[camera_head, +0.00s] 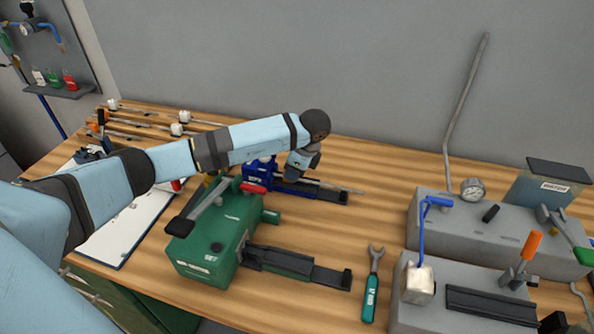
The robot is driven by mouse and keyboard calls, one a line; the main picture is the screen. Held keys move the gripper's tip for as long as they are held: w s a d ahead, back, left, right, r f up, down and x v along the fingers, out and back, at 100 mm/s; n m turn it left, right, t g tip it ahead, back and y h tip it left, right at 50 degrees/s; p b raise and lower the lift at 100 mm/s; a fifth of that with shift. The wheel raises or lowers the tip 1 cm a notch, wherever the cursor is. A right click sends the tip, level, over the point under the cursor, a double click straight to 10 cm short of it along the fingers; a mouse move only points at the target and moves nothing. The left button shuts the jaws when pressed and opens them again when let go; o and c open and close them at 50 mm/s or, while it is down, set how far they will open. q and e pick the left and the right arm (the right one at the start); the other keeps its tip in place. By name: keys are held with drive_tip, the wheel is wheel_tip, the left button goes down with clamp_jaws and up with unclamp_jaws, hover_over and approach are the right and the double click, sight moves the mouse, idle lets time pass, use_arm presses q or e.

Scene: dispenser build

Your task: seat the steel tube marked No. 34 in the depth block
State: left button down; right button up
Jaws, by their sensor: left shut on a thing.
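My left gripper (301,163) is shut, pointing down over the blue block (262,172) near the back middle of the table. A thin steel tube (342,188) lies nearly level at the gripper's fingers, its free end reaching right above the block's black rail (318,193). The fingertips and the tube's other end are hidden by the wrist, so I cannot tell whether the tube is inside the block. No number on the tube is readable. My right gripper is not seen.
A green fixture (210,250) with a black rail stands in front of the blue block. A wrench (372,285) lies to its right. Grey fixtures with a gauge (473,190) and a blue lever (424,225) fill the right side. Several rods lie at the back left.

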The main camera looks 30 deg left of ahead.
use_arm(q)
drive_tip(key=shift+s+a, duration=0.1)
drive_tip(key=shift+a, duration=0.25)
drive_tip(key=c, duration=0.6)
unclamp_jaws()
drive_tip(key=shift+r+p, duration=2.25)
drive_tip(key=shift+r, duration=1.25)
